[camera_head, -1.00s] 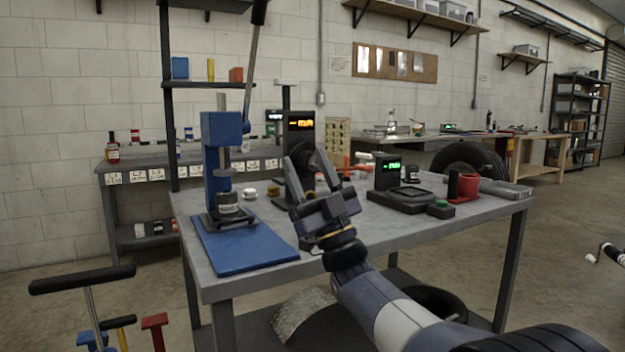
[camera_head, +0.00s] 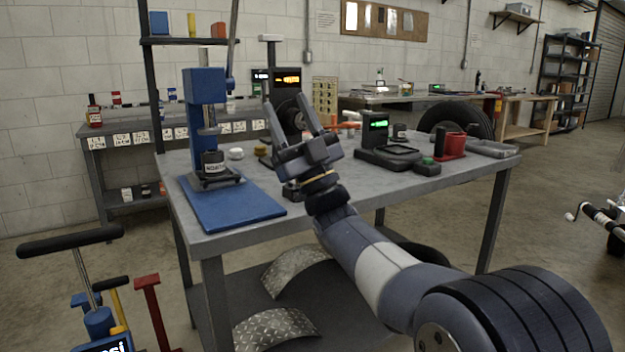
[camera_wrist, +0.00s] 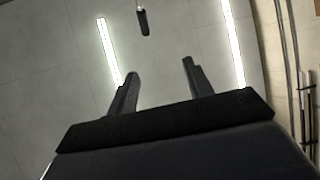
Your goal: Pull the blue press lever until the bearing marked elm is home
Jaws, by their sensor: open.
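The blue press (camera_head: 205,88) stands at the left of the workbench. Its lever (camera_head: 234,38) rises steeply from the press's right side, and its top is cut off by the head view's upper edge. A dark cylinder with a white label (camera_head: 213,160) sits under the ram on the press base; I cannot read the label surely. My gripper (camera_head: 284,101) is open and empty, fingers pointing up, to the right of the press and below the lever's upper part. In the wrist view, a black grip on a thin rod (camera_wrist: 143,22), apparently the lever's, is beyond my open fingers (camera_wrist: 159,68), not touching.
A blue mat (camera_head: 232,203) lies in front of the press on the grey bench (camera_head: 330,205). A shelf post (camera_head: 150,80) rises behind the press. Handled tools (camera_head: 150,300) stand at lower left.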

